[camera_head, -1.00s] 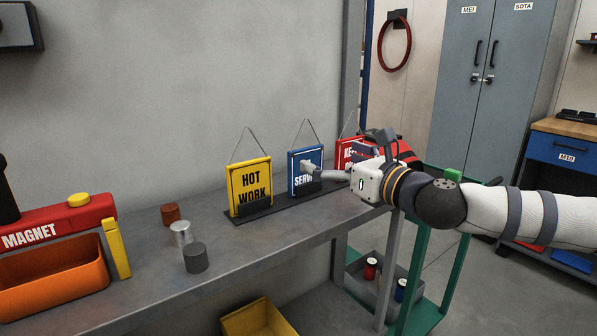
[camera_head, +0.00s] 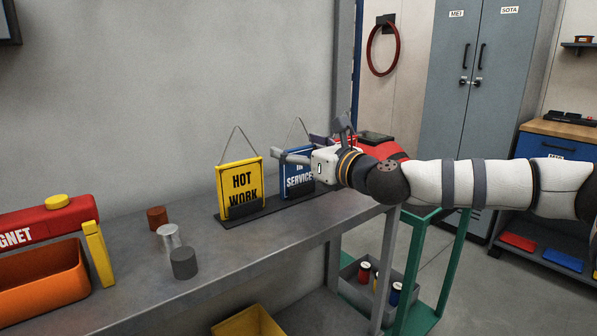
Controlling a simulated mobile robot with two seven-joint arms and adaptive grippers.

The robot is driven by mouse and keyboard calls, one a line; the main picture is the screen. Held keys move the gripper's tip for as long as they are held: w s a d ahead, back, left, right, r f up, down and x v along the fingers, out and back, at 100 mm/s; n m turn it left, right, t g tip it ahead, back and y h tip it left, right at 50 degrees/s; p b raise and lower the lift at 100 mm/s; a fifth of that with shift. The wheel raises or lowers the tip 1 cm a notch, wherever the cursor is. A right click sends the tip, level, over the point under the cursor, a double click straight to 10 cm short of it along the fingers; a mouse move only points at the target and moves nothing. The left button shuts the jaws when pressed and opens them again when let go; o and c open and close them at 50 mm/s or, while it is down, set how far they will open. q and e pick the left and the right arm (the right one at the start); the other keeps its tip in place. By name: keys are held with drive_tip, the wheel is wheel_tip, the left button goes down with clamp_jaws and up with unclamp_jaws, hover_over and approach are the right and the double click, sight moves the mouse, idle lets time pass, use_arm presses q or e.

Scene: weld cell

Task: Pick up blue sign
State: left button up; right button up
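The blue sign (camera_head: 298,181), lettered "IN SERVICE", stands upright in a dark rack (camera_head: 245,215) on the grey bench, with its wire hanger loop above it. My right gripper (camera_head: 309,139) reaches in from the right at the height of the sign's upper edge. Its fingers are spread apart and hold nothing that I can see. One finger crosses in front of the sign's top, and the gripper body covers its right side. I cannot tell whether they touch. My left gripper is not in view.
A yellow "HOT WORK" sign (camera_head: 240,188) stands just left of the blue one. The red sign's place is mostly hidden behind my gripper. Several small cylinders and a red magnet tool (camera_head: 45,222) sit further left on the bench (camera_head: 215,262). A green cart (camera_head: 425,315) stands at right.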

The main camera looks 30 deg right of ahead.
drive_tip(key=shift+r, duration=0.1)
drive_tip(key=s+a+r+p, duration=0.3)
drive_tip(key=s+r+p, duration=0.1)
drive_tip(key=r, duration=0.6)
use_arm(q)
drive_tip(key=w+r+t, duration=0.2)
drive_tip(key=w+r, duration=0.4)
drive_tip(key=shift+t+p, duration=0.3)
drive_tip(key=shift+p, duration=0.05)
use_arm(e)
drive_tip(key=s+a+r, duration=0.2)
drive_tip(key=s+a, duration=0.4)
drive_tip(key=shift+s+r, duration=0.35)
drive_tip(key=shift+r, duration=0.1)
